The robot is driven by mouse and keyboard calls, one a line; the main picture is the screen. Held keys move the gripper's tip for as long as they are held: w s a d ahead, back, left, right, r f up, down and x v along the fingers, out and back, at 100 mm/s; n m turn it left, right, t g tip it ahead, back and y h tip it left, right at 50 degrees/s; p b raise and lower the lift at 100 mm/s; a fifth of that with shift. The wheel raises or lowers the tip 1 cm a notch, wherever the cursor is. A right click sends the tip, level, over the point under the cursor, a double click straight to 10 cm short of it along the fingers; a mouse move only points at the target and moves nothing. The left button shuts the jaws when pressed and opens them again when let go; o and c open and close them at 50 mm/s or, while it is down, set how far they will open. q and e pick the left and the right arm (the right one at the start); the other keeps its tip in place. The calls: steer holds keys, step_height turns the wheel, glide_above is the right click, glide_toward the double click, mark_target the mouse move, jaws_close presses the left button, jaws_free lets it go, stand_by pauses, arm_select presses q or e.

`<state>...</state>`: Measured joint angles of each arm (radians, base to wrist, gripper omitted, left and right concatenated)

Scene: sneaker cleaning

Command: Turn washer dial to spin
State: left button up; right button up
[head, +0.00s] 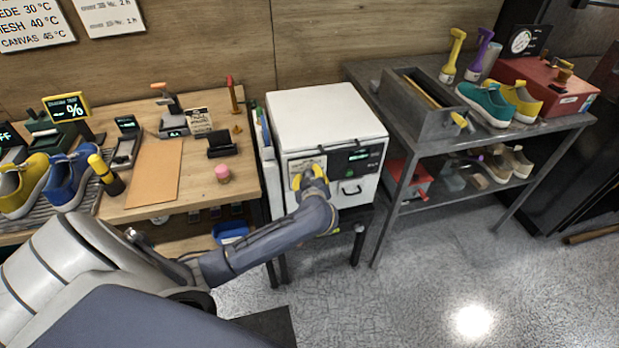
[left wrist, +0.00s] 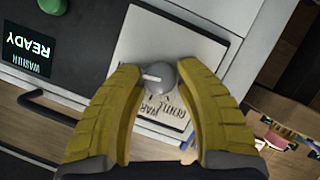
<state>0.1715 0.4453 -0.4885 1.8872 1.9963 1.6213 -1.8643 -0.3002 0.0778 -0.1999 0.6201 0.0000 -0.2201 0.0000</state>
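The white washer (head: 325,115) stands between two benches, with a dark control panel on its front. Its grey round dial (left wrist: 163,77) sits on a pale label card in the left wrist view, with a light pointer toward the left finger. The card's words are partly hidden; "WARM" is partly readable. My left gripper (left wrist: 159,68) has its yellow fingertips on either side of the dial, partly spread. I cannot tell whether both fingers press on it. In the head view this gripper (head: 311,174) is at the washer's front and covers the dial. My right gripper is out of view.
The washer's green display (head: 358,156) reads "READY" in the left wrist view (left wrist: 27,47). A wooden bench (head: 150,205) with shoes and tools stands left; a grey metal table (head: 420,150) with shoes stands right.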

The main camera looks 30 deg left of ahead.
arm_select(q)
steer(key=o, duration=0.4)
steer(key=shift+d+f, duration=0.1)
steer(key=shift+c, duration=0.2)
steer(key=shift+s, duration=0.1)
steer(key=v, duration=1.2)
